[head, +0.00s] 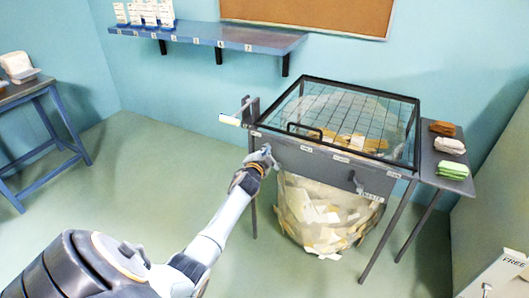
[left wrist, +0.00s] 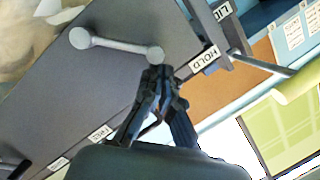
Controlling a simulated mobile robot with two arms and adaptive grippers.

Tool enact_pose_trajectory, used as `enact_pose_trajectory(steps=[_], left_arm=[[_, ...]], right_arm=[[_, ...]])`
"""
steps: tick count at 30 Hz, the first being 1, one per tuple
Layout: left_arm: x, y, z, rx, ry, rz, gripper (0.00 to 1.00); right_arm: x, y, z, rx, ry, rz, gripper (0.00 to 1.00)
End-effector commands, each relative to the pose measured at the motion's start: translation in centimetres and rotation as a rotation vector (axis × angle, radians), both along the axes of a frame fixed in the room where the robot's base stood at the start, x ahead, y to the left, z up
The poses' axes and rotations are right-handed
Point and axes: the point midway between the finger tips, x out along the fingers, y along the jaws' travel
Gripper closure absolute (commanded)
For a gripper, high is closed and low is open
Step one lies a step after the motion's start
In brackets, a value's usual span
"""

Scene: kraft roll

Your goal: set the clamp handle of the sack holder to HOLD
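The sack holder (head: 330,160) is a dark frame with a wire-mesh lid (head: 350,105) and a clear sack (head: 325,215) of paper scraps below. In the left wrist view, the grey clamp handle (left wrist: 118,46) lies along the front panel, its knobbed end toward the HOLD label (left wrist: 205,58). A FREE label (left wrist: 101,133) is farther along the panel. My left gripper (left wrist: 158,72) has its fingertips together at the handle's knobbed end. Whether they grip it or only touch it is unclear. In the head view, my left gripper (head: 265,158) is at the panel's left part and largely hides the handle.
A second dark handle (head: 355,182) is on the panel's right. A side shelf (head: 445,170) holds folded cloths. A lever with a pale grip (head: 230,120) sticks out at the frame's left corner. A blue wall shelf (head: 210,35) is behind.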

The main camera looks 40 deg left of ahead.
Motion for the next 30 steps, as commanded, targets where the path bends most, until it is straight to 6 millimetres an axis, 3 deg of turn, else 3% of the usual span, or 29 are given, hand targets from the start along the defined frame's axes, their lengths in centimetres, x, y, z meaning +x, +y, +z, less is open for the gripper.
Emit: enact_pose_trajectory(steps=[7,21,30], left_arm=[[-2.4,-0.9,0.0,0.002,0.007,0.003,1.0],[-9.7,-4.6,1.4,0.0,0.002,0.0,1.0],[-10.8,-5.1,1.7,0.0,0.001,-0.001,1.0]], right_arm=[[0.0,0.0,0.0,0.0,0.0,0.0,0.6],[0.1,0.0,0.0,0.0,-0.001,0.0,0.6],[0.1,0.0,0.0,-0.001,-0.001,0.0,0.6]])
